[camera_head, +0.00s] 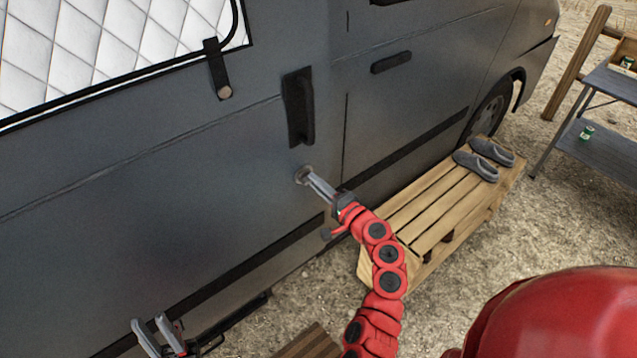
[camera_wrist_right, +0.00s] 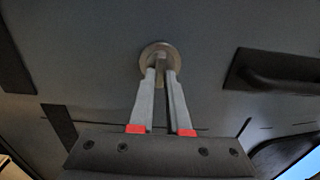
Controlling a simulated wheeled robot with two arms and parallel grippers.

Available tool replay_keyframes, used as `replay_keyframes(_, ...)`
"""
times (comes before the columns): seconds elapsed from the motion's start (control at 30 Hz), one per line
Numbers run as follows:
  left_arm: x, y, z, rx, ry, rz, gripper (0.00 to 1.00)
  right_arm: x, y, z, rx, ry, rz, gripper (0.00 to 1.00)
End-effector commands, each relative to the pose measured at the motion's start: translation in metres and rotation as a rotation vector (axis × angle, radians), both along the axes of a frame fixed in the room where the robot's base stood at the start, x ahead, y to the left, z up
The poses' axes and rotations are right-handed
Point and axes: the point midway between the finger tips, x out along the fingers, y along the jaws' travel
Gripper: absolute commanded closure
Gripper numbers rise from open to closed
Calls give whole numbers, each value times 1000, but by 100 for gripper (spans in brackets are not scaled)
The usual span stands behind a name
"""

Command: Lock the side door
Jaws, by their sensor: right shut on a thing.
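The grey side door (camera_head: 190,180) of the van fills the left of the head view and looks closed. Its black handle (camera_head: 299,108) sits above a round metal lock (camera_head: 302,174). In the wrist view the lock (camera_wrist_right: 158,57) has a small upright metal piece, a key or knob, at its middle. My right gripper (camera_head: 309,180) is at the lock; in the wrist view its fingertips (camera_wrist_right: 160,72) are shut on that piece, hiding part of it. My left gripper (camera_head: 154,328) is low at the left, open and empty, below the door's lower trim.
A wooden pallet step (camera_head: 420,215) with grey shoes (camera_head: 476,165) stands beside the van, right of my right arm. A folding table (camera_head: 605,135) with cans is at the far right. The handle also shows in the wrist view (camera_wrist_right: 275,72), clear of the fingers.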

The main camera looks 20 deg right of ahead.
Motion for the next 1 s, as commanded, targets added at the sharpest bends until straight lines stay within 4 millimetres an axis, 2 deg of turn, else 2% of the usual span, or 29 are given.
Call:
replay_keyframes(0.23,0,0,0,0,0,0,73,0,2,2,4,-4,6,100)
replay_keyframes(0.27,0,0,0,0,0,0,73,0,2,2,4,-4,6,84)
replay_keyframes(0.4,0,0,0,0,0,0,73,0,2,2,3,-3,4,58)
replay_keyframes(0.43,0,0,0,0,0,0,73,0,1,2,2,-3,4,55)
replay_keyframes(0.77,0,0,-1,0,0,0,73,-2,0,0,2,-2,1,55)
replay_keyframes(0.87,0,0,-3,0,0,0,73,-10,-4,-1,3,-1,-1,55)
replay_keyframes(1.0,0,0,-9,0,0,0,73,-34,-14,-2,2,-2,-4,55)
